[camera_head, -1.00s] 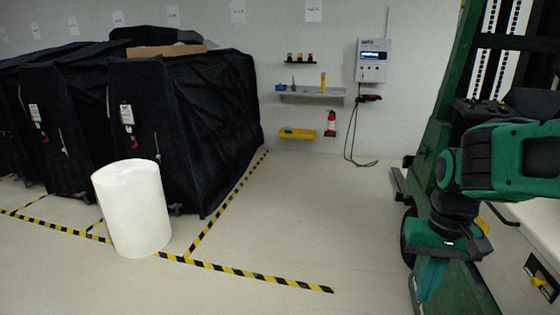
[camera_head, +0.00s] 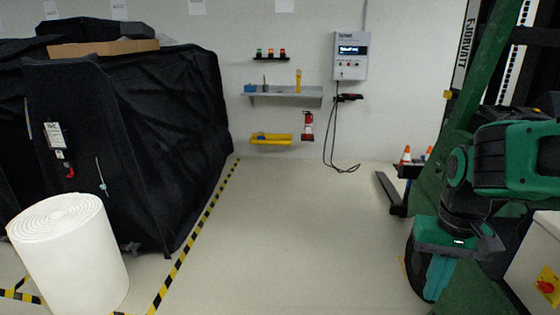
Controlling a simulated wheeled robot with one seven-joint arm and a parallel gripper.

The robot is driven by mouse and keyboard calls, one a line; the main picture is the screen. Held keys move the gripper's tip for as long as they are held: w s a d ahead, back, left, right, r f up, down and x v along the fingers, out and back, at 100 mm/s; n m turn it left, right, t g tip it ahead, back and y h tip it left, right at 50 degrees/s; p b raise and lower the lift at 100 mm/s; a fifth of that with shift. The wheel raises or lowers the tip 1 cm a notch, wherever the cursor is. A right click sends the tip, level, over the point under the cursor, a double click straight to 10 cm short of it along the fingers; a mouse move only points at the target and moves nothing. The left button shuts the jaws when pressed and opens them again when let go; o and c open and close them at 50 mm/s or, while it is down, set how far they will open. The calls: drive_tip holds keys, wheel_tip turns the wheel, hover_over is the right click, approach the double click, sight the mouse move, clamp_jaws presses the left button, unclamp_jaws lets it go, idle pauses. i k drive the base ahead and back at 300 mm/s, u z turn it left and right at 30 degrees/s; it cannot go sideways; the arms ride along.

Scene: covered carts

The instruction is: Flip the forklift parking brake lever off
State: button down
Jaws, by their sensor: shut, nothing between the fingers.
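The forklift stands at the right edge, with a green mast (camera_head: 492,70), black forks (camera_head: 392,192) low on the floor and a dark wheel. A grey-white panel (camera_head: 525,262) at the bottom right carries a red knob (camera_head: 547,287) on a yellow plate. I cannot tell whether this knob is the parking brake lever; no other lever is clear. My green and black arm reaches in from the right, in front of the forklift. My gripper (camera_head: 488,242) is shut and empty, its dark end seen small, apart from the knob. The arm hides part of the forklift.
A white roll (camera_head: 70,255) stands at the lower left beside black-covered carts (camera_head: 150,130). Yellow-black tape (camera_head: 200,225) marks the floor. A wall shelf (camera_head: 290,97), fire extinguisher (camera_head: 307,125) and wall box (camera_head: 350,55) are at the back. The middle floor is clear.

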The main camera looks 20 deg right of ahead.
sight(495, 208)
drive_tip(key=z, duration=0.45)
drive_tip(key=i, duration=1.15)
drive_tip(key=z, duration=0.85)
drive_tip(key=i, duration=0.45)
drive_tip(key=z, duration=0.15)
